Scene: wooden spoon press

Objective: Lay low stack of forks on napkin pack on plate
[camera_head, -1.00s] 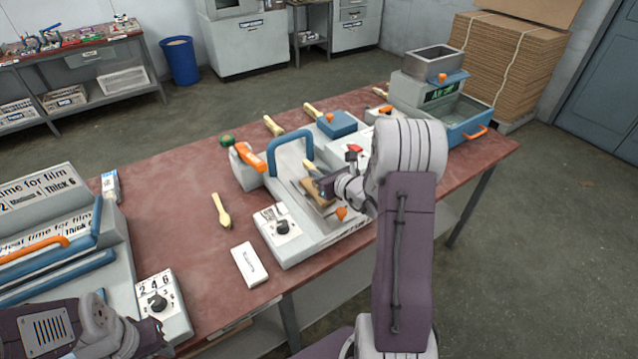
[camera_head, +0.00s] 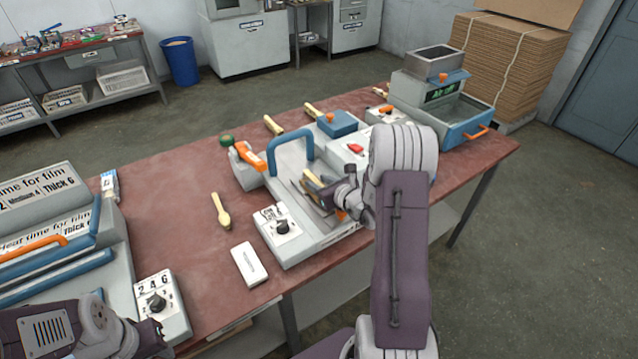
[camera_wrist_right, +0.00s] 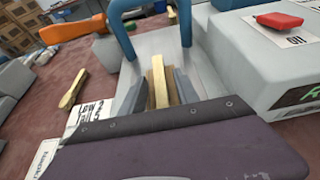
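A narrow light wooden stack, seemingly the forks (camera_head: 313,181), lies at the blue-handled press; single layers are too small to tell. In the right wrist view the stack (camera_wrist_right: 160,82) lies lengthwise over a wider brown piece, seemingly the napkin pack (camera_wrist_right: 150,98), above the grey metal plate (camera_wrist_right: 205,78). My right gripper (camera_head: 318,193) is low over the plate. Its fingers (camera_wrist_right: 160,84) stand on either side of the stack, with a gap showing at both sides. It hides much of the pack in the head view. My left gripper (camera_head: 158,338) is at the lower left, its fingertips unclear.
The blue handle (camera_head: 290,150) arches just behind the stack. A dial box (camera_head: 278,228), a white labelled block (camera_head: 249,264) and a wooden spoon (camera_head: 221,211) are left of the plate. A grey box with a red switch (camera_head: 355,148) stands right. Bare red tabletop (camera_head: 170,195) lies left.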

